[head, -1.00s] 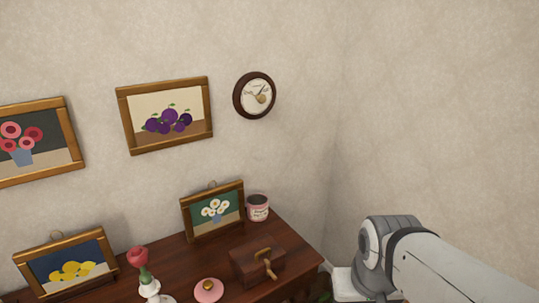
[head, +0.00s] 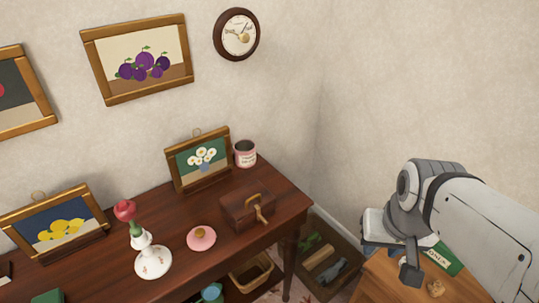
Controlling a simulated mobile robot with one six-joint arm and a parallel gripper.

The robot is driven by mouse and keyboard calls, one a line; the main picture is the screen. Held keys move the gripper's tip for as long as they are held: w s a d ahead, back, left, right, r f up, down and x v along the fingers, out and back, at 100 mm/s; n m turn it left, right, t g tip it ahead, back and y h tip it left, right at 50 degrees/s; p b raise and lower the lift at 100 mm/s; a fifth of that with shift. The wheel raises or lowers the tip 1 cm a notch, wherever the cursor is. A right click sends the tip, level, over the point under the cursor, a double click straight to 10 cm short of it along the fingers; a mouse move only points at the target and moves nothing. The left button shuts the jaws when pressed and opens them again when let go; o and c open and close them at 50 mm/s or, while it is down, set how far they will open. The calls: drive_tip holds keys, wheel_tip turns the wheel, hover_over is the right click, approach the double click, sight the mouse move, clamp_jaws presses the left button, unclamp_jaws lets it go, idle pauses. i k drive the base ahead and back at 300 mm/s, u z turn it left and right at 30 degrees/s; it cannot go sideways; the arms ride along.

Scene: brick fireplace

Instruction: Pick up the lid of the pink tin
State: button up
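The pink tin (head: 245,154) stands upright at the back right of the dark wooden table, beside a framed daisy picture. Its top looks open and dark inside. A round pink lid with a gold-brown knob (head: 201,239) lies flat on the table, nearer the front, between a white vase and a small wooden box. My gripper (head: 410,272) shows only in part at the lower right, hanging below my arm over a lighter wooden surface. It is well to the right of the lid and apart from it. Its fingers are not clear enough to tell open from shut.
The white vase (head: 152,257) with a red flower stands left of the lid. The wooden box (head: 248,209) with a handle stands close on its right. The daisy picture (head: 198,160) is behind. A crate of tools (head: 322,262) sits low beside the table.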

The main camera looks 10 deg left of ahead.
sight(200, 238)
drive_tip(key=z, duration=0.05)
drive_tip(key=k, duration=1.8)
drive_tip(key=u, duration=0.5)
drive_tip(key=i, duration=1)
drive_tip(key=u, duration=0.05)
